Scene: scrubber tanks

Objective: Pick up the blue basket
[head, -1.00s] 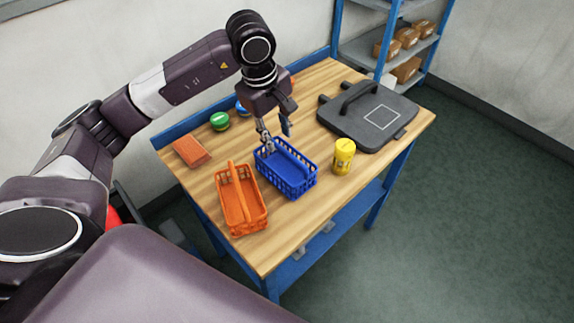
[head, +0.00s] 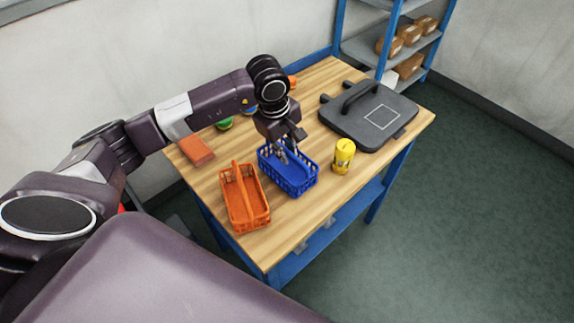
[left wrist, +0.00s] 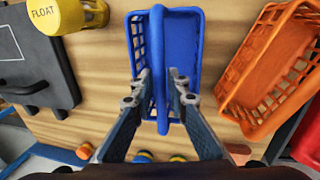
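The blue basket (head: 297,188) stands upright on the wooden table, right of the orange basket (head: 243,212). In the left wrist view the blue basket (left wrist: 184,40) has its handle (left wrist: 158,55) running lengthwise between my fingers. My left gripper (head: 284,150) reaches down over the basket, its fingers partly hidden. In the left wrist view the left gripper (left wrist: 160,82) is open, one finger on each side of the handle, with a gap visible on both sides. My right gripper is not in view.
A yellow canister (head: 343,156) stands close right of the blue basket. A dark grey case (head: 368,122) lies farther back on the table (head: 300,222). An orange-red block (head: 198,151) and a green item (head: 224,124) are at the left. Blue shelving (head: 385,45) stands behind.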

